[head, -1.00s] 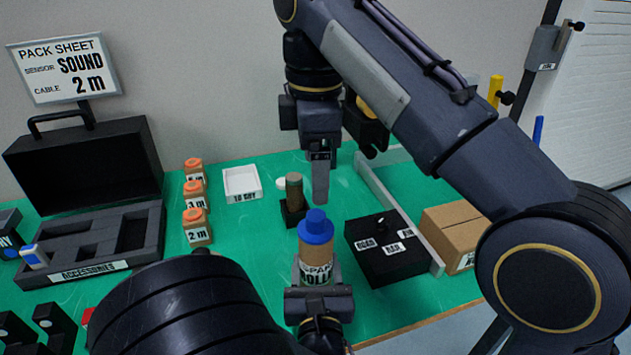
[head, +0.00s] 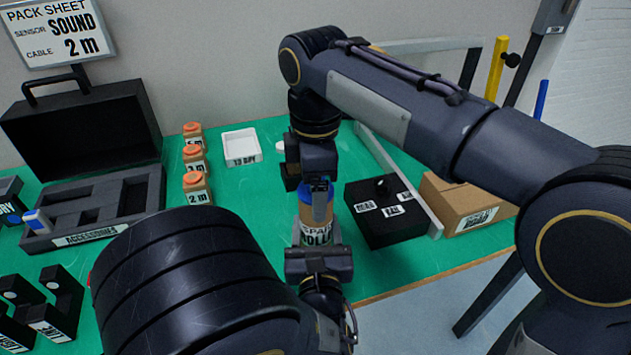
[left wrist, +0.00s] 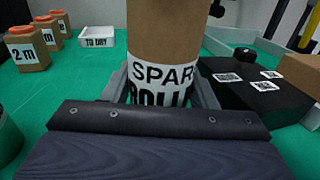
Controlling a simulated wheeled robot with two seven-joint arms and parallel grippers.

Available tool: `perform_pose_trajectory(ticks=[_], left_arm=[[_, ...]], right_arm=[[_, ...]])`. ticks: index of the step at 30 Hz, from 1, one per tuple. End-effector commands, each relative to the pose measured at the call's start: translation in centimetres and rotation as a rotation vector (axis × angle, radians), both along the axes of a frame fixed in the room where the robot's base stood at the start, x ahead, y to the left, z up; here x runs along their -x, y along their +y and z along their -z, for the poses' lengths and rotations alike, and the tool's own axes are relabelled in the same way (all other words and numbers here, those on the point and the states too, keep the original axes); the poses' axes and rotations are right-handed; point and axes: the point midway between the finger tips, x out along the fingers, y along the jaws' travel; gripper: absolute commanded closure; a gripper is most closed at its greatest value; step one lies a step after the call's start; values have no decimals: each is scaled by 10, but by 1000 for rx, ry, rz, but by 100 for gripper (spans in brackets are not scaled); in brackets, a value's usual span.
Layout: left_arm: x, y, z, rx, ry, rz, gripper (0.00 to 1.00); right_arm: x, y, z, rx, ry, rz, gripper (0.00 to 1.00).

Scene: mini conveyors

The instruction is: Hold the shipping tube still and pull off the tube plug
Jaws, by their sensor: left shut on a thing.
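The shipping tube (head: 307,214) is a brown upright cylinder with a white printed label; it fills the middle of the left wrist view (left wrist: 165,38). My left gripper (head: 319,240) is shut on its lower part, one finger on each side. The blue tube plug (head: 306,193) sits on the tube's top, mostly hidden behind my right gripper; the left wrist view cuts it off. My right gripper (head: 321,204) points down at the plug, with a finger in front of it and the tube's upper part. Its opening and any contact with the plug cannot be made out.
A black box (head: 384,228) with labels stands right of the tube, beside a grey rail (head: 400,180) and a cardboard box (head: 460,200). A white tray (head: 241,147), several orange-capped boxes (head: 198,187) and a black case (head: 85,145) are to the left.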

Motion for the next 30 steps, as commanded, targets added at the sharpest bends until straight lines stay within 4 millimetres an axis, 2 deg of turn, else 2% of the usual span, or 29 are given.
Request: perform_pose_trajectory(ticks=[4,15,23,30], left_arm=[[1,1,4,-4,11,1,73],[1,1,4,-4,11,0,73],[1,1,4,-4,11,0,73],[1,1,4,-4,11,0,73]], right_arm=[[0,0,0,0,0,0,21],[0,0,0,0,0,0,67],[0,0,-2,-1,-1,0,67],[0,1,-14,-1,-1,0,67]])
